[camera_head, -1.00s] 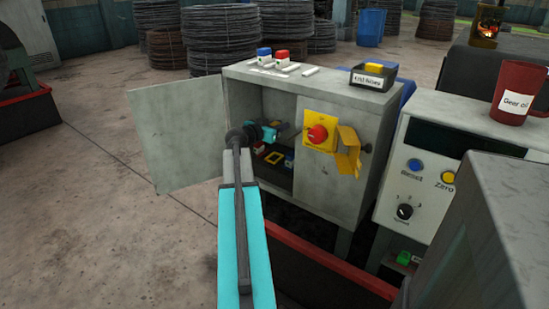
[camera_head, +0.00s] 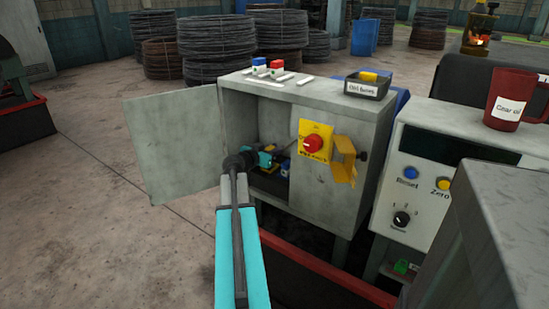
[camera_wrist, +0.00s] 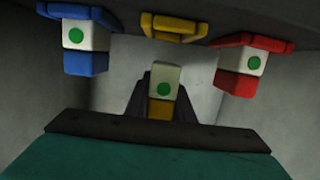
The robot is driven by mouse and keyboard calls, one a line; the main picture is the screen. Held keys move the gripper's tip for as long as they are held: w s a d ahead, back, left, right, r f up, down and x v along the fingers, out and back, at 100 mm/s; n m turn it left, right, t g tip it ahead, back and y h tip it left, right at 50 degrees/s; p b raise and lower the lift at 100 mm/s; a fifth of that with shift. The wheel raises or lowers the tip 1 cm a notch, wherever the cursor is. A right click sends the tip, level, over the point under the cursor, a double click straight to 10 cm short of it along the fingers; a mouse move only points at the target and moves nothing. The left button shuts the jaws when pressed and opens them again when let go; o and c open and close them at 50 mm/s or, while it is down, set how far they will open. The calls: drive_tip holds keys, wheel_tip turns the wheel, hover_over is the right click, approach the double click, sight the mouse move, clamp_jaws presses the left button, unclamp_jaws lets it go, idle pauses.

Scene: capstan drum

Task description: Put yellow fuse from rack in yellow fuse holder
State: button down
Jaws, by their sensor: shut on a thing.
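My gripper (camera_head: 272,152) is inside the open grey cabinet. In the wrist view, my gripper (camera_wrist: 161,97) is shut on the yellow fuse (camera_wrist: 160,108), which has a white middle and a green dot. The yellow fuse holder (camera_wrist: 174,27) shows at the top middle of the wrist view, with no fuse seen in it. The held fuse is apart from this holder, below it in the picture. In the head view the held fuse and the holder are hard to make out behind my gripper.
A blue fuse (camera_wrist: 86,40) and a red fuse (camera_wrist: 243,62) sit in holders on either side. The cabinet door (camera_head: 172,145) stands open. On top are a rack (camera_head: 266,82) with blue and red fuses and an old-fuses box (camera_head: 366,92) holding a yellow piece.

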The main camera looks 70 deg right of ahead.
drive_tip(key=shift+f, duration=1.65)
drive_tip(key=shift+f+b, duration=0.15)
drive_tip(key=shift+b, duration=0.2)
drive_tip(key=c, duration=1.5)
unclamp_jaws()
drive_tip(key=shift+c, duration=0.2)
drive_tip(key=shift+p, duration=0.3)
drive_tip(key=v, duration=1.2)
